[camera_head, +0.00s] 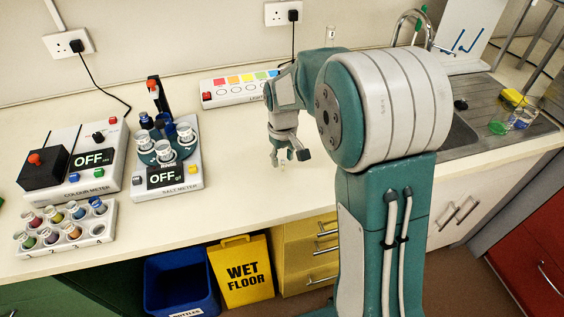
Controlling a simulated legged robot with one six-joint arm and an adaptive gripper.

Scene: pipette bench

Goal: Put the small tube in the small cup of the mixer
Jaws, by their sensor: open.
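My gripper (292,157) hangs above the bench in the middle of the picture, fingers pointing down, open. A small pale shape shows at its fingertips; I cannot tell whether it is a small tube or part of the bench behind. Nothing in view is labelled as a mixer, and my arm covers part of the bench to the right. Several small tubes with coloured contents stand in a white rack (108,238) at the front left. Several white-capped vials (163,150) stand on the round teal holder of the salt meter (187,180).
The colour meter (116,135) with a black box stands at the left. Both displays read OFF. A white strip with coloured squares (222,101) lies behind my gripper. The sink and a draining board (480,105) are at the right. Bench between salt meter and gripper is clear.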

